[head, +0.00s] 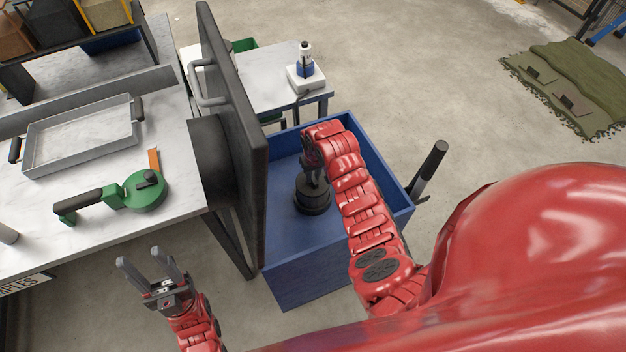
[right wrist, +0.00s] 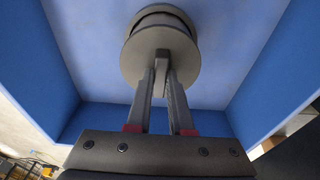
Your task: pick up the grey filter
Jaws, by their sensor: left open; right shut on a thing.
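The grey filter (head: 312,199), a dark round cylinder with a narrower top, is inside the blue bin (head: 318,283). In the right wrist view the filter (right wrist: 160,52) is at the top centre, at the fingertips. My right gripper (head: 314,178) reaches down into the bin and is shut on the filter's top part. The right wrist view shows its two fingers (right wrist: 161,75) close together against it. Whether the filter touches the bin floor is hard to tell. My left gripper (head: 145,263) is open and empty, in front of the workbench and left of the bin.
A dark upright panel with a handle (head: 243,130) stands along the bin's left side. The workbench (head: 90,205) holds a grey tray (head: 82,135) and a green tool (head: 146,192). Turf (head: 590,75) lies on the floor at right.

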